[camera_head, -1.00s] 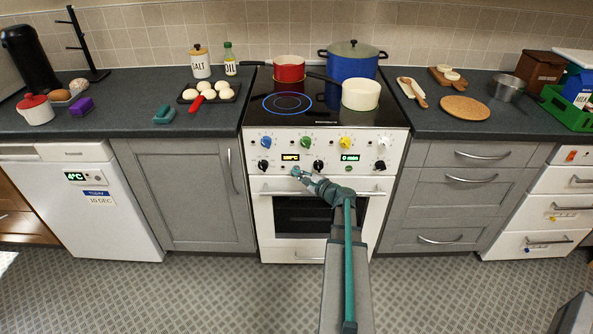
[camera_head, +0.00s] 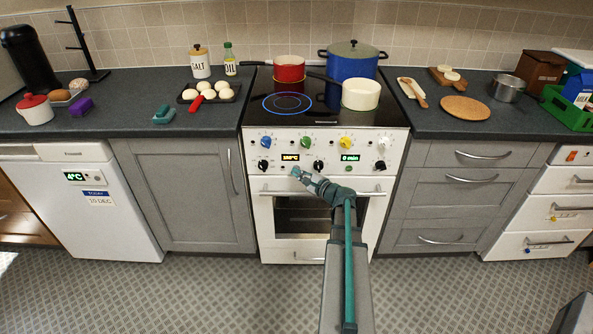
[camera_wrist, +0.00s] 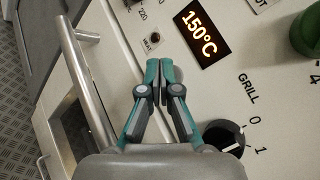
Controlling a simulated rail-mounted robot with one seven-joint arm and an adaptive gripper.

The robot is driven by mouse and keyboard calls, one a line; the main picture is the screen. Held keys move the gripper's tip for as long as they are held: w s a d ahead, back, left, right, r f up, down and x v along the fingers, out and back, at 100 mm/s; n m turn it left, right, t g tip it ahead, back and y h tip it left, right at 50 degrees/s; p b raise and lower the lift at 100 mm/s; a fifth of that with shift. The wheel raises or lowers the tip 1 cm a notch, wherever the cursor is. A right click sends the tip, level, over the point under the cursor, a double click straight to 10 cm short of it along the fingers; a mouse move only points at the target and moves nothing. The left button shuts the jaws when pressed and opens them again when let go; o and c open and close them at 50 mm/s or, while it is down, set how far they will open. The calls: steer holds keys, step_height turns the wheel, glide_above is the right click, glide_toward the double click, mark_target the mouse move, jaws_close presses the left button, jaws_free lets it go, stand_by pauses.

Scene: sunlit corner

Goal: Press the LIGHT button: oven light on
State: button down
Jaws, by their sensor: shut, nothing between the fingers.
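The white oven's control panel (camera_head: 270,150) faces me, with an orange temperature display (camera_head: 290,157) that reads 150°C in the wrist view (camera_wrist: 202,33). My gripper (camera_head: 296,172) is shut and empty, its fingertips at the panel just below that display.
The oven door handle (camera_head: 372,194) runs across just below the panel, and shows close at left in the wrist view (camera_wrist: 92,75). A black GRILL knob (camera_wrist: 224,136) is right of the fingers. Several other knobs line the panel. Pots stand on the hob above.

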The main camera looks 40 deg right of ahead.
steer(key=shift+s+a, duration=0.25)
steer(key=shift+s, duration=0.05)
steer(key=s+a+b, duration=0.3)
steer(key=s+a, duration=0.1)
steer(key=shift+s, duration=0.3)
stand_by(0.4)
stand_by(0.4)
